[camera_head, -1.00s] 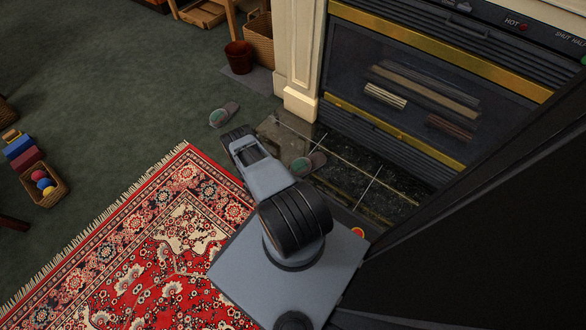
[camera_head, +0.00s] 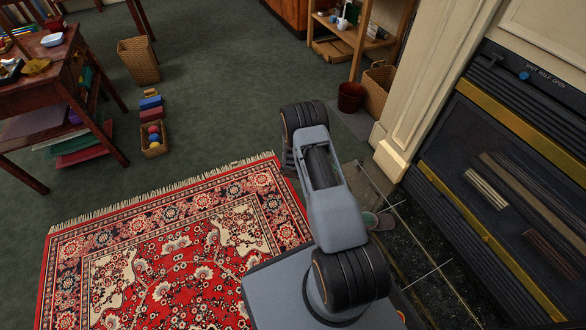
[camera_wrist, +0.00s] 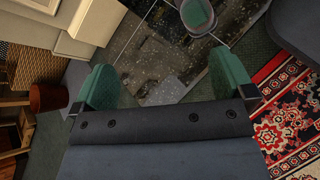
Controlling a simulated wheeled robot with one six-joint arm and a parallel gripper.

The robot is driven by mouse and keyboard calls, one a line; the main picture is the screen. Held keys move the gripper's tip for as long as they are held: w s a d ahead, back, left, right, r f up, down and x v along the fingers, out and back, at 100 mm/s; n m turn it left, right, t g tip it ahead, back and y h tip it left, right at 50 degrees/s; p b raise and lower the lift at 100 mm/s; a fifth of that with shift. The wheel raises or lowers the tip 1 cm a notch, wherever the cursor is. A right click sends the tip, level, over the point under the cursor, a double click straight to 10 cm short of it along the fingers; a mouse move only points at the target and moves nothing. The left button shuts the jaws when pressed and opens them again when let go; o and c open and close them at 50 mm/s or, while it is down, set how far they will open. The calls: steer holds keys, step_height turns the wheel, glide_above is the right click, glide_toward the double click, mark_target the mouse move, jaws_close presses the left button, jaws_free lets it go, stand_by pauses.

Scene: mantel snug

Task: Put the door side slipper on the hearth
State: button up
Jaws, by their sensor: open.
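One grey slipper with a green insole (camera_head: 371,220) shows beside my arm in the head view, partly hidden by it. It lies on the dark stone hearth (camera_head: 425,255). A slipper also shows at the top edge of the wrist view (camera_wrist: 197,16), on the hearth tiles, partly cut off. A second slipper is not visible now. My gripper (camera_wrist: 165,80) has two green fingers spread wide in the wrist view, with nothing between them but dark hearth behind. In the head view my arm hides the gripper.
A fringed red patterned rug (camera_head: 180,260) lies left of my arm. The fireplace (camera_head: 500,190) and pale mantel post (camera_head: 395,150) stand right. A red pot (camera_head: 351,97) and baskets stand behind. A wooden table (camera_head: 50,85) is at far left.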

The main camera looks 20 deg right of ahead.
steer(key=s+a+r+m+t+y, duration=0.1)
steer(key=a+r+m+y, duration=0.3)
steer(key=r, duration=0.7)
steer(key=s+a+r+m+t+y, duration=0.1)
steer(key=a+r, duration=0.5)
steer(key=r, duration=0.5)
steer(key=s+a+r+m+t+y, duration=0.3)
steer(key=s+a+r+t+y, duration=0.2)
steer(key=s+a+r, duration=0.4)
step_height(320, 180, up, 2)
steer(key=shift+a+r+t, duration=0.1)
steer(key=shift+a+t, duration=0.2)
steer(key=shift+a, duration=0.75)
